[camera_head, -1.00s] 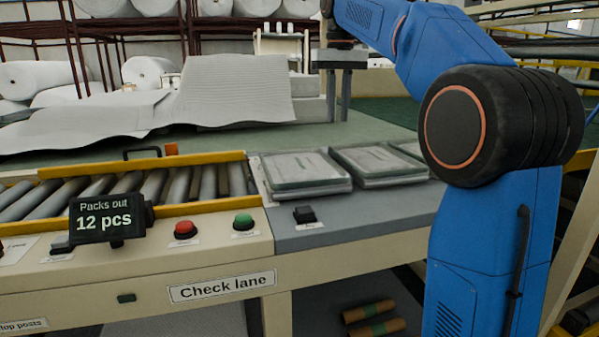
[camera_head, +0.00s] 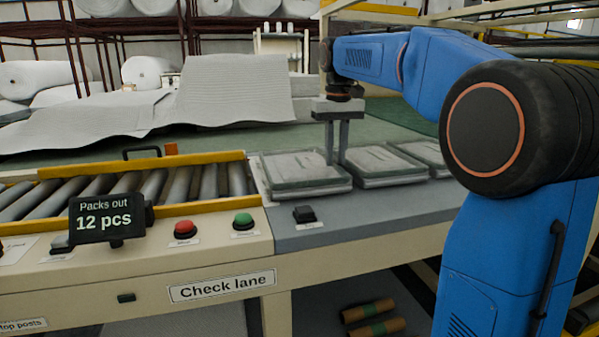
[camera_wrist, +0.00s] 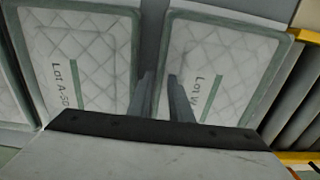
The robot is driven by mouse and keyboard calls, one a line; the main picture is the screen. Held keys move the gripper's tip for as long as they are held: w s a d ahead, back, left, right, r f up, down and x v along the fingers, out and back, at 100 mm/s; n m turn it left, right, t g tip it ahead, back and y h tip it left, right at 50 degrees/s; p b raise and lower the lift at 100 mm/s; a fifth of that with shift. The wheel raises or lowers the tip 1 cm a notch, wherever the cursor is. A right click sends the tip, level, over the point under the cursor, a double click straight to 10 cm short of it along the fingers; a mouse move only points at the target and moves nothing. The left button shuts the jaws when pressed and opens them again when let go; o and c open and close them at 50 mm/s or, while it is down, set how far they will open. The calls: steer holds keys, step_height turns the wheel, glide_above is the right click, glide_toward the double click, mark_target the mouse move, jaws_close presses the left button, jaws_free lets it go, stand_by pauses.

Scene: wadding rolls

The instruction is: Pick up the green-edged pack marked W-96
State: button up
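In the wrist view, a quilted, green-edged pack (camera_wrist: 219,70) reads "Lot W"; the rest of its mark is hidden by my right finger. Beside it, across a narrow gap, lies a similar pack (camera_wrist: 82,62) reading "Lot A-50". In the head view, the pack nearest the rollers (camera_head: 293,170) appears to be the Lot W one. My gripper (camera_head: 337,163) points down at its right edge. Its fingers (camera_wrist: 160,78) are apart and empty, one by the gap and one over the Lot W pack's edge. I cannot tell whether they touch it.
More packs lie to the right in the head view, a middle one (camera_head: 385,164) and a far one (camera_head: 428,151). A roller conveyor (camera_head: 150,190) with yellow rails adjoins on the left. A counter display (camera_head: 105,218), red button (camera_head: 186,229) and green button (camera_head: 243,221) line the front.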

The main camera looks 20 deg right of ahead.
steer(key=shift+f, duration=0.4)
jaws_close()
steer(key=shift+r, duration=0.1)
